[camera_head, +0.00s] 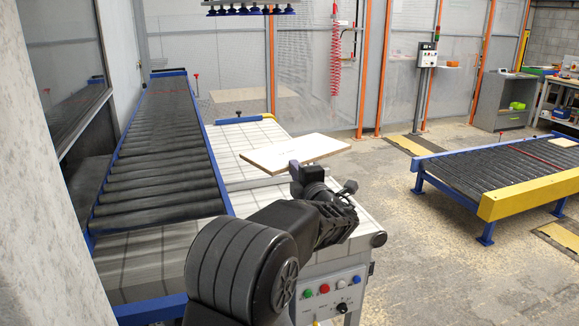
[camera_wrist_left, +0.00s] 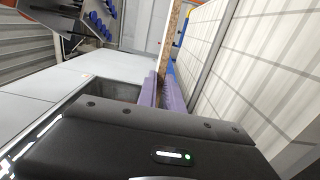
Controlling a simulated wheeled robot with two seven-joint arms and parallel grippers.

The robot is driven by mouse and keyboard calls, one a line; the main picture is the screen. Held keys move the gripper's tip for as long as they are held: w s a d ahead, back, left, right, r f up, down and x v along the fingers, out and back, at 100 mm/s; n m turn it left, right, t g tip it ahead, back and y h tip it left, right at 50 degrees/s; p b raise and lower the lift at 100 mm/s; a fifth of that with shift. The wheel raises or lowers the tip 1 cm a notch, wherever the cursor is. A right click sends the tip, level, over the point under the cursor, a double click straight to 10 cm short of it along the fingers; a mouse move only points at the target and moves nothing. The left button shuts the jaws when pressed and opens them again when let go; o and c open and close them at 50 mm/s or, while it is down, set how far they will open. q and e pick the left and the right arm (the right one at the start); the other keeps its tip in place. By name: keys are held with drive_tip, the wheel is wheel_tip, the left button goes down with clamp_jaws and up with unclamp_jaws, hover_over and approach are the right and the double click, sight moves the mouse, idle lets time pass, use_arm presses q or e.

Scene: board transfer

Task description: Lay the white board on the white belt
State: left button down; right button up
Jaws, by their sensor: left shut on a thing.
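The white board (camera_head: 295,152) is a thin pale slab with a light brown edge. My left gripper (camera_head: 296,176) is shut on its near edge. The board looks about level over the right part of the white belt (camera_head: 245,138), seemingly above it; the gap is hard to judge. In the left wrist view the purple fingers (camera_wrist_left: 162,92) pinch the board, seen nearly edge-on with its brown edge (camera_wrist_left: 167,42). The belt's gridded white surface (camera_wrist_left: 275,50) is on the right there. My right gripper is not in view.
A dark roller conveyor (camera_head: 165,130) with blue rails runs along the belt's left side. Another roller conveyor (camera_head: 490,165) with a yellow end bar stands at the right. A control panel (camera_head: 332,291) is on the belt's near end. Open floor lies between belt and right conveyor.

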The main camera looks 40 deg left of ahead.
use_arm(q)
drive_tip(key=s+d+f+m+t+h, duration=0.1)
drive_tip(key=s+d+f, duration=0.2)
drive_tip(key=d+f, duration=0.85)
drive_tip(key=s+d+f, duration=0.3)
drive_tip(key=d+f, duration=0.7)
drive_tip(key=d, duration=0.3)
drive_tip(key=s+d+f, duration=0.3)
drive_tip(key=s+f, duration=0.2)
drive_tip(key=s, duration=0.5)
wheel_tip(320, 180, down, 11)
drive_tip(key=s+b, duration=0.1)
drive_tip(key=b, duration=0.9)
drive_tip(key=shift+d+r, duration=0.15)
drive_tip(key=shift+r, duration=0.05)
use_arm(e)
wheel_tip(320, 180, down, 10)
use_arm(q)
drive_tip(key=shift+s, duration=0.1)
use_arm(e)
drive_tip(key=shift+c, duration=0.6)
